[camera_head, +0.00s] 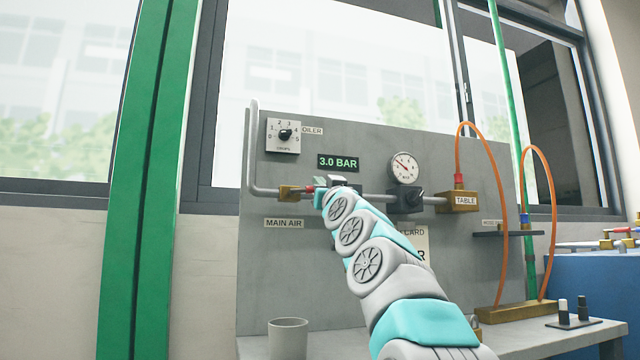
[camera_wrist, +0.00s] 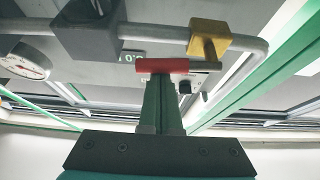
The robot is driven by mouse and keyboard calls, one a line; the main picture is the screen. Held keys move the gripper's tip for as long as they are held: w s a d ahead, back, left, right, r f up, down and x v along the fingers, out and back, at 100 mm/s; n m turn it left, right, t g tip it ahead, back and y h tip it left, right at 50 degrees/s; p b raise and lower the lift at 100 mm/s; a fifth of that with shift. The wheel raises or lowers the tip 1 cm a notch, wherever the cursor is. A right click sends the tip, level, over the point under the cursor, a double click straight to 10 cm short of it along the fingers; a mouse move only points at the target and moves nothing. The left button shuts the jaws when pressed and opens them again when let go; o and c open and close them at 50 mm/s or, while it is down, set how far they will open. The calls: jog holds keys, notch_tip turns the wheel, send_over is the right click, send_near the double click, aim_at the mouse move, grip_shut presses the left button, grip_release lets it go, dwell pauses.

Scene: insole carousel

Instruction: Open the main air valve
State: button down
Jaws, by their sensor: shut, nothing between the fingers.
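The main air valve is a brass block (camera_head: 289,193) on the grey pipe, above the "MAIN AIR" label (camera_head: 284,223). Its red handle (camera_head: 309,189) points right, roughly along the pipe. In the wrist view the brass body (camera_wrist: 208,37) is at upper right, and the red handle (camera_wrist: 163,66) lies across the fingertips, roughly parallel to the pipe. My gripper (camera_wrist: 163,84) is shut and empty, its tips right at the handle; I cannot tell whether they touch. In the head view my arm hides most of the gripper.
A dark regulator block (camera_head: 405,201), a round gauge (camera_head: 404,167) and a brass "TABLE" block (camera_head: 458,201) sit along the pipe to the right. The display (camera_head: 338,162) reads 3.0 BAR. A grey cup (camera_head: 288,338) stands below. Orange hoses (camera_head: 551,215) loop at right.

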jog(key=shift+f, duration=0.15)
jog(key=shift+d+f, duration=0.1)
jog(key=shift+f, duration=0.15)
dwell(0.9)
notch_tip(320, 180, up, 4)
jog(key=r+p, duration=0.1)
jog(key=p, duration=0.2)
jog(key=f+b+v, duration=0.1)
jog(key=b+v, duration=0.3)
jog(key=v, duration=0.5)
jog(key=shift+f, duration=0.35)
jog(key=shift+s, duration=0.1)
